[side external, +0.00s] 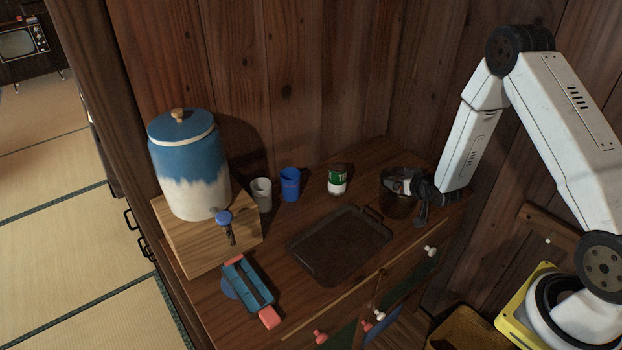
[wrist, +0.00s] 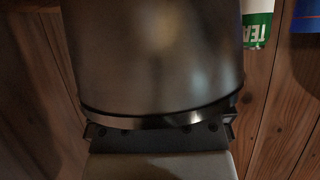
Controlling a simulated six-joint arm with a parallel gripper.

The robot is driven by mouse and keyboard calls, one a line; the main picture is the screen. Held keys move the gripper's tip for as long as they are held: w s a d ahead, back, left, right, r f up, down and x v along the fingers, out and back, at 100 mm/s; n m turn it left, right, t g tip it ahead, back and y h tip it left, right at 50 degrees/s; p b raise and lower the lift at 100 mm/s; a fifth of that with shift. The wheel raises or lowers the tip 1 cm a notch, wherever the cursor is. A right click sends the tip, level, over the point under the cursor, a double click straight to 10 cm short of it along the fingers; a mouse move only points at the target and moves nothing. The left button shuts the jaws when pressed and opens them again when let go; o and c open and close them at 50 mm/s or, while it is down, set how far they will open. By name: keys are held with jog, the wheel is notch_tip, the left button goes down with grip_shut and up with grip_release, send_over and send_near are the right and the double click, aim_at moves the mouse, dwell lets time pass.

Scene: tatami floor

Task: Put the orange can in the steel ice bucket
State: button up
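The dark, shiny steel ice bucket (side external: 397,206) stands at the right end of the chest top. In the wrist view a large grey metal cylinder (wrist: 155,60), which looks like the bucket, fills the middle at close range. My gripper (side external: 420,198) is low at the bucket's right side, very close to it; I cannot tell whether they touch. One dark finger part hangs down beside the bucket. The fingertips are not clear in either view, so I cannot tell how far apart they are. No orange can is visible in either view.
A green and white tea can (side external: 337,181), a blue cup (side external: 290,184) and a grey cup (side external: 261,194) stand along the back. A dark tray (side external: 340,246) lies in the middle. A blue and white jar (side external: 190,165) on a wooden box and a teal-and-red object (side external: 247,287) are left.

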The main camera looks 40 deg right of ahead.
jog(key=shift+r, duration=0.2)
jog(key=shift+s+a+r, duration=0.1)
jog(key=shift+s+r, duration=0.15)
jog(key=shift+s, duration=0.25)
jog(key=v, duration=1)
jog(key=shift+s+r, duration=0.15)
jog(key=shift+s, duration=0.25)
jog(key=shift+w+a, duration=0.1)
jog(key=shift+a, duration=0.15)
jog(key=s+a+r+n+g+y, duration=0.1)
jog(key=s+a+r+g, duration=0.3)
jog(key=a, duration=0.3)
jog(key=s+a+r+n+g+y, duration=0.2)
jog(key=s+a+r+g, duration=0.2)
jog(key=a, duration=0.3)
jog(key=shift+a+r+g+y, duration=0.2)
jog(key=shift+r+g+y, duration=0.15)
jog(key=shift+g, duration=0.15)
